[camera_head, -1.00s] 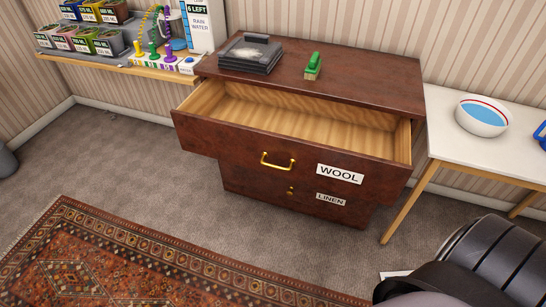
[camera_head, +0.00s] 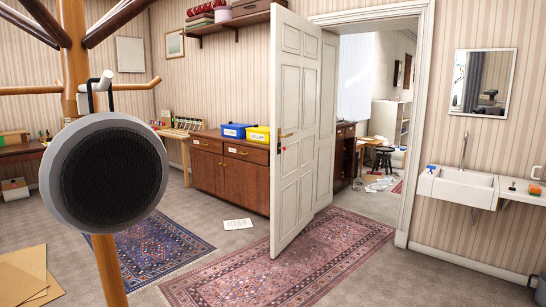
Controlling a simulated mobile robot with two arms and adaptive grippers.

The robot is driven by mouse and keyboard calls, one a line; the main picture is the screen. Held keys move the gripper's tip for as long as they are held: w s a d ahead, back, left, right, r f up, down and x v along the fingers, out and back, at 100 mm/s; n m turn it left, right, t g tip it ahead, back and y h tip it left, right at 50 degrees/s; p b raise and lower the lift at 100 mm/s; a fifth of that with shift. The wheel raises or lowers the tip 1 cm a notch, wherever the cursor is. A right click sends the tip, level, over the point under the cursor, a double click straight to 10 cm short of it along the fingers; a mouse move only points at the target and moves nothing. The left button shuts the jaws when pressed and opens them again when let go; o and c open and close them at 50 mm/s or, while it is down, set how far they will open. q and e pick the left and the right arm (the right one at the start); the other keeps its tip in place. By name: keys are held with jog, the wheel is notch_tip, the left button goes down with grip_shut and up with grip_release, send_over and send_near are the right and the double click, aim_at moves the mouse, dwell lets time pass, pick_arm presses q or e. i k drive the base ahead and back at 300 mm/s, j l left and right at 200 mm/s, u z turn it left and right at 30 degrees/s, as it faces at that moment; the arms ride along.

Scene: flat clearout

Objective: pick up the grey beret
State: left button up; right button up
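A round thing with a grey rim and a dark, ribbed or meshed middle (camera_head: 105,174) hangs close in front of me at the left. It may be the grey beret seen from its underside, but I cannot tell for sure. It hangs by a dark loop from a light hook on a wooden coat stand (camera_head: 72,60) and covers part of its pole. Neither of my grippers shows in the view.
A white panelled door (camera_head: 299,130) stands open into the room. A brown cabinet (camera_head: 229,174) bears blue and yellow boxes. Rugs (camera_head: 290,265) lie on the carpet. A basin (camera_head: 458,186) is at the right. Cardboard (camera_head: 25,275) lies at lower left.

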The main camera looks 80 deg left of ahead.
aim_at(104, 173)
jog(key=k+u, duration=0.1)
jog(key=u, duration=3.2)
jog(key=z, duration=0.15)
jog(key=j+z, duration=0.35)
jog(key=k+j+z, duration=0.1)
jog(key=j+z, duration=0.25)
jog(key=k+j+z, duration=0.15)
jog(key=j+z, duration=0.2)
jog(key=j, duration=0.1)
